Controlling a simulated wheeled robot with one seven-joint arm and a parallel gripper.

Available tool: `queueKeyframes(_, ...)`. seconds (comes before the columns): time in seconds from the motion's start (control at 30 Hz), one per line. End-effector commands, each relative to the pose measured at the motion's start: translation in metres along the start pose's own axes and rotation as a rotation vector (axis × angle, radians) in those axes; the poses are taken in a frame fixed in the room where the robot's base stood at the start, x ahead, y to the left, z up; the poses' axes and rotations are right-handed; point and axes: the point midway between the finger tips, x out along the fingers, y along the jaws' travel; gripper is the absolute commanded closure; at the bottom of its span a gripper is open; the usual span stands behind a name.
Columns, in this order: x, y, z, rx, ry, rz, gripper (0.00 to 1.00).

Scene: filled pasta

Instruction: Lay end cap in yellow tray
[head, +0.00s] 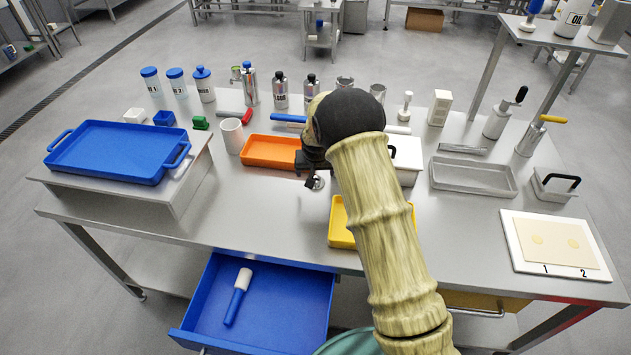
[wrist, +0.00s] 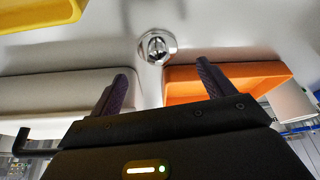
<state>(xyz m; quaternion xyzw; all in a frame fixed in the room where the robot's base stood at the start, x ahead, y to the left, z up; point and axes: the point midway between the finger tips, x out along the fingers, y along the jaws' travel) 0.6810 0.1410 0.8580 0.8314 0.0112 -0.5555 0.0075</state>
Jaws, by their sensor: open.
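A small round shiny metal piece, which looks like the end cap (head: 318,183), lies on the steel table between the orange tray and the yellow tray. It also shows in the wrist view (wrist: 157,45), just beyond my fingertips and roughly centred between them. My gripper (wrist: 161,80) is open and empty, with both dark fingers spread apart. In the head view my gripper (head: 308,182) is close to the metal piece, and the arm covers part of that area. The yellow tray (head: 341,238) is at the front of the table, partly hidden by my arm. Its edge shows in the wrist view (wrist: 40,14).
An orange tray (head: 268,152) and a white box with a black handle (head: 408,160) flank my gripper. Several bottles stand along the back. A blue tray (head: 110,150) is on a raised stand at left. A blue drawer (head: 275,300) hangs open in front.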

Motion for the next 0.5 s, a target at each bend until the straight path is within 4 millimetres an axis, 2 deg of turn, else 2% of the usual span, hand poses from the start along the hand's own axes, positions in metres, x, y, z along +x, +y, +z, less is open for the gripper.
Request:
queueKeyframes(0.3, 0.040, 0.001, 0.002, 0.000, -0.001, 0.000, 0.19)
queueKeyframes(0.5, 0.046, 0.001, 0.002, 0.000, 0.001, 0.000, 0.19)
